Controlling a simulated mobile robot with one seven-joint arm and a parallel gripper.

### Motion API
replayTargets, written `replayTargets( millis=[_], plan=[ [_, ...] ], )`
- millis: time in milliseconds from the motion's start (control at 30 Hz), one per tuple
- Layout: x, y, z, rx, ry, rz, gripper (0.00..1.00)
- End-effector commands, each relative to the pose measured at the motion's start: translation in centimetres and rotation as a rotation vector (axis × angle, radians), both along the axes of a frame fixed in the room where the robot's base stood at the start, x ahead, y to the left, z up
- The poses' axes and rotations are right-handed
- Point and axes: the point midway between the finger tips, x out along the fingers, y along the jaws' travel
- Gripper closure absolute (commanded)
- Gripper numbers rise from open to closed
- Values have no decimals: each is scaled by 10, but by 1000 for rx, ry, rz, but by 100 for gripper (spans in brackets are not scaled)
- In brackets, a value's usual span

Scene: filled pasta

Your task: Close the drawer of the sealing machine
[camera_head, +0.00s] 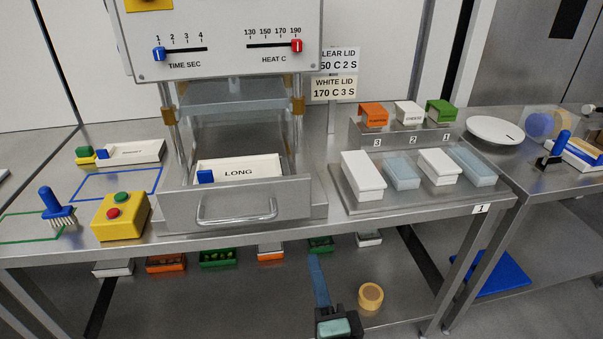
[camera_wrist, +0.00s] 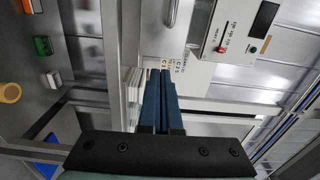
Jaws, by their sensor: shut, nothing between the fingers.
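The sealing machine (camera_head: 225,55) stands on the steel bench. Its metal drawer (camera_head: 290,201) is pulled out toward me, with a bar handle (camera_head: 237,222) on its front. In the drawer lies a white insert marked LONG (camera_head: 238,171) with a small blue block at its left end. My gripper (camera_head: 315,258) is in front of the bench, low and right of the handle, touching nothing that I can see. Its blue fingers are pressed together and empty, as the wrist view shows (camera_wrist: 158,75).
A yellow button box (camera_head: 121,218) stands left of the drawer. A tray (camera_head: 400,206) with white and pale blue containers is at its right. Several food bins (camera_head: 219,258) and a tape roll (camera_head: 370,296) are on the lower shelf. A white plate (camera_head: 495,130) is further right.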

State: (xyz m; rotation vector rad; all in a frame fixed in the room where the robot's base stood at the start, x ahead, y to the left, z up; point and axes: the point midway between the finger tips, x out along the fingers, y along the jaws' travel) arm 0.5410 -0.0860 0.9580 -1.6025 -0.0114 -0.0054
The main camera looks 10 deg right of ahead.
Motion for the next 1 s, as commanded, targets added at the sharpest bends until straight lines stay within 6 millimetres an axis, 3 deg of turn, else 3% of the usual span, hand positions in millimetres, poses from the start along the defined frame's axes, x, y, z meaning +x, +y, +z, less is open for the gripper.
replayTargets(
  millis=[133,267,800,1000],
  plan=[
    [-1,-2,-2,35,14,-5,100],
    [11,-2,-3,37,13,-4,100],
    [108,-1,-2,32,12,-2,100],
    [130,-1,-3,32,12,-3,100]
  ],
)
